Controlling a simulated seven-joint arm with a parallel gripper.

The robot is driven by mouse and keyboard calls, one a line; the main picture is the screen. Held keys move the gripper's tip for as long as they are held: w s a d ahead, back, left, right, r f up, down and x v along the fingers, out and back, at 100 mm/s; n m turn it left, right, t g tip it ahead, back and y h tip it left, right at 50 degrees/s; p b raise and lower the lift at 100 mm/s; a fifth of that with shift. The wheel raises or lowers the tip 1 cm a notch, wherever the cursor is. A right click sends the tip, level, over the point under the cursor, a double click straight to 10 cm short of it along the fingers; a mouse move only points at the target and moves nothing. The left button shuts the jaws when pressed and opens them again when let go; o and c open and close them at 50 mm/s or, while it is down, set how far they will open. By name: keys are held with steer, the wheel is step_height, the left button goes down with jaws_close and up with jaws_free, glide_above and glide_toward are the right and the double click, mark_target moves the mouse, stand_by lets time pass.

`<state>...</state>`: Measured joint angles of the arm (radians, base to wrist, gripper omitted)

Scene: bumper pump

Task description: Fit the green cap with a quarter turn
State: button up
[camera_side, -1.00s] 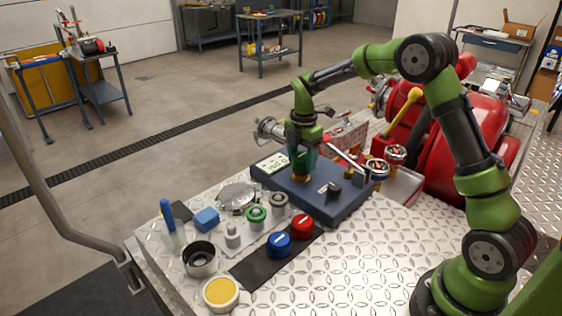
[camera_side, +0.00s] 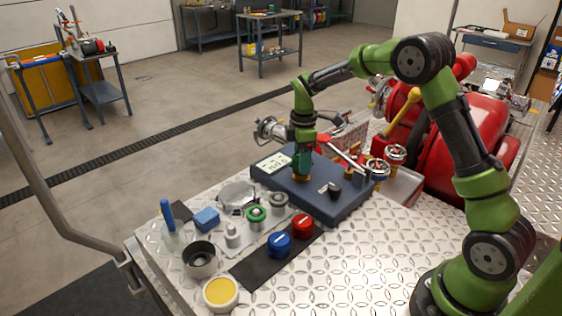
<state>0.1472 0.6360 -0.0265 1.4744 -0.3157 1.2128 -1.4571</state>
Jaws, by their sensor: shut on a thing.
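My gripper (camera_side: 301,172) points down and shows in front of the blue box with a display, raised above the bench. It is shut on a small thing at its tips. I take this to be the green cap, but it blends with the green and dark fingers and its outline is unclear. A fitting with a green ring (camera_side: 256,214) stands upright on the light plate, to the lower left of my gripper and apart from it. A blue cap (camera_side: 279,243) and a red cap (camera_side: 302,225) sit on the black mat (camera_side: 254,268), whose left end is bare.
The blue box (camera_side: 325,202) has a display, a black knob and a lever. Two grey fittings (camera_side: 232,236) (camera_side: 279,202) flank the green-ringed one. A dark cup (camera_side: 200,260), a yellow-filled tub (camera_side: 220,292) and a blue block (camera_side: 206,218) stand at left. The right front bench is clear.

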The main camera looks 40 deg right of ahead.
steer(key=m, duration=0.3)
steer(key=shift+r, duration=0.15)
steer(key=shift+m, duration=0.9)
steer(key=m, duration=0.5)
steer(key=shift+m, duration=0.4)
steer(key=o, duration=0.8)
steer(key=shift+c, duration=0.2)
steer(key=o, duration=0.7)
steer(key=shift+r, duration=3.4)
